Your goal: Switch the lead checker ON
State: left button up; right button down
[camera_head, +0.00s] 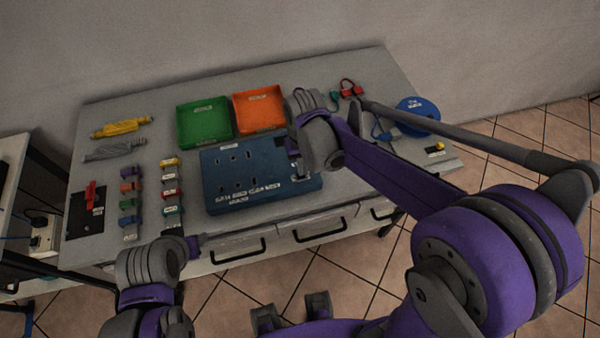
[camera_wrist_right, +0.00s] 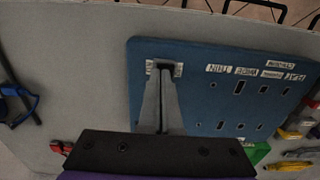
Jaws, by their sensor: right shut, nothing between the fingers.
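The lead checker appears to be the blue panel (camera_head: 265,165) with dark sockets and white labels on the table; it also shows in the right wrist view (camera_wrist_right: 205,52). My right gripper (camera_head: 292,150) is over its right end. In the right wrist view the right gripper (camera_wrist_right: 164,72) is shut and empty, its fingertips at a small dark part beside a white label, probably the switch. The fingers hide most of that part, so its position and any contact cannot be told. My left gripper (camera_head: 196,242) is near the table's front edge, its jaws unclear.
A green tray (camera_head: 204,122) and an orange tray (camera_head: 259,109) stand behind the panel. Several coloured connectors lie to its left, near a black plate with a red lever (camera_head: 90,195). A blue reel (camera_head: 417,110) is at the right. Drawer handles project at the front.

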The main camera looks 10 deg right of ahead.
pick_arm(q)
jog(key=shift+s+f, duration=0.1)
jog(key=shift+f, duration=0.15)
pick_arm(e)
jog(key=shift+f, duration=0.3)
jog(key=shift+r, duration=0.1)
jog(key=shift+r+p, duration=1.65)
jog(key=shift+r, duration=1.85)
pick_arm(q)
jog(key=r, duration=0.1)
jog(key=w+r, duration=0.1)
jog(key=r, duration=0.1)
jog(key=w+r, duration=0.1)
jog(key=r, duration=0.1)
jog(key=shift+s, duration=0.1)
pick_arm(e)
jog(key=s+d+r+t, duration=0.1)
jog(key=s+d+t, duration=0.4)
jog(key=s, duration=0.7)
jog(key=shift+s+d+r+t, duration=0.15)
jog(key=shift+d+r+t, duration=0.2)
jog(key=shift+d, duration=0.45)
